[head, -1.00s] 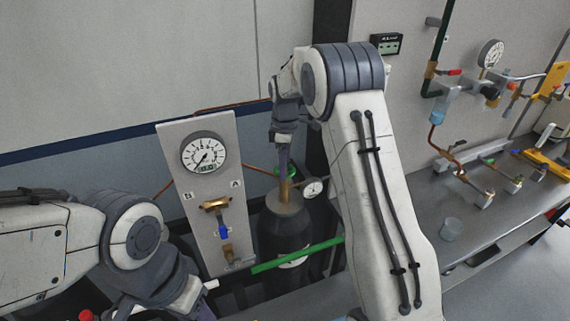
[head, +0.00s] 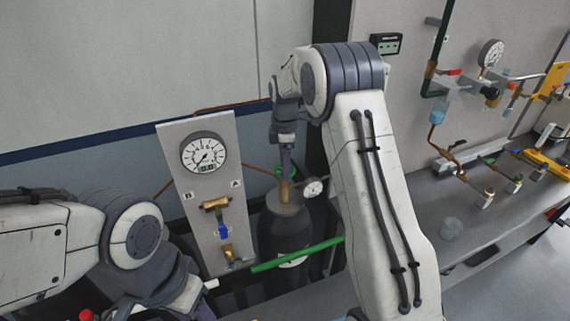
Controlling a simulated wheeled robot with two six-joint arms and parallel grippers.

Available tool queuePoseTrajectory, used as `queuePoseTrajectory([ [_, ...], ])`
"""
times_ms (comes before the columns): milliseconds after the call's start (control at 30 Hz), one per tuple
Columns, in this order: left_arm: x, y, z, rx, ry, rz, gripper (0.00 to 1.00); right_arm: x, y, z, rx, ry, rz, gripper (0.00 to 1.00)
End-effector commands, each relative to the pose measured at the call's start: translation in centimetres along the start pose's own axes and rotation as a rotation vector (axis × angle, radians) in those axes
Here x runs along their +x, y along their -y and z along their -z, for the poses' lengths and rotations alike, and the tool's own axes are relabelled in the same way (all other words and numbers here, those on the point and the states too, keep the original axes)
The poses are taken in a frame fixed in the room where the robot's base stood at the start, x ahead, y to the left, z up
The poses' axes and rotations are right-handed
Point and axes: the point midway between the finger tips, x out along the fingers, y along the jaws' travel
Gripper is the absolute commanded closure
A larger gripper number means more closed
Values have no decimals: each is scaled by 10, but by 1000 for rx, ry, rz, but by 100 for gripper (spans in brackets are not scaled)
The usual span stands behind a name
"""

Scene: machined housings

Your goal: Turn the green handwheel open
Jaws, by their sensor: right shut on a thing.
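The green handwheel (head: 279,171) sits on the brass valve at the top of a dark gas cylinder (head: 284,235). Only part of its green rim shows, to the left of my gripper. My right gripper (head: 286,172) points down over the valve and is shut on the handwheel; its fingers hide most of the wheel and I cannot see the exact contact. My left arm is at the lower left, and its gripper's fingers cannot be made out.
A grey panel with a large gauge (head: 203,153), brass fittings and a blue-handled valve (head: 223,232) stands left of the cylinder. A small gauge (head: 313,188) is close on its right. A green bar (head: 298,254) crosses in front. A bench with pipework is at right.

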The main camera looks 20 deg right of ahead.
Motion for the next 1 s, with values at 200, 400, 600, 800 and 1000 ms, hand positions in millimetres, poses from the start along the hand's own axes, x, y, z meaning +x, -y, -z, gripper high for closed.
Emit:
queuePoseTrajectory([
  [200, 0, 0, 0, 0, 0, 0, 50, -2, -2, 1, -3, -2, -7, 0],
  [400, 2, 0, 0, 0, 0, 0, 50, -4, -1, 1, -2, -1, -6, 0],
  [600, 14, 1, -1, -2, 0, 0, 50, -30, -2, 1, -2, -1, -10, 0],
  [800, 24, 2, -1, -4, 0, 0, 50, -72, -2, 2, -3, -2, -12, 0],
  [1000, 27, 2, -2, -5, 0, 0, 50, -99, -2, 3, -4, -2, -9, 0],
])
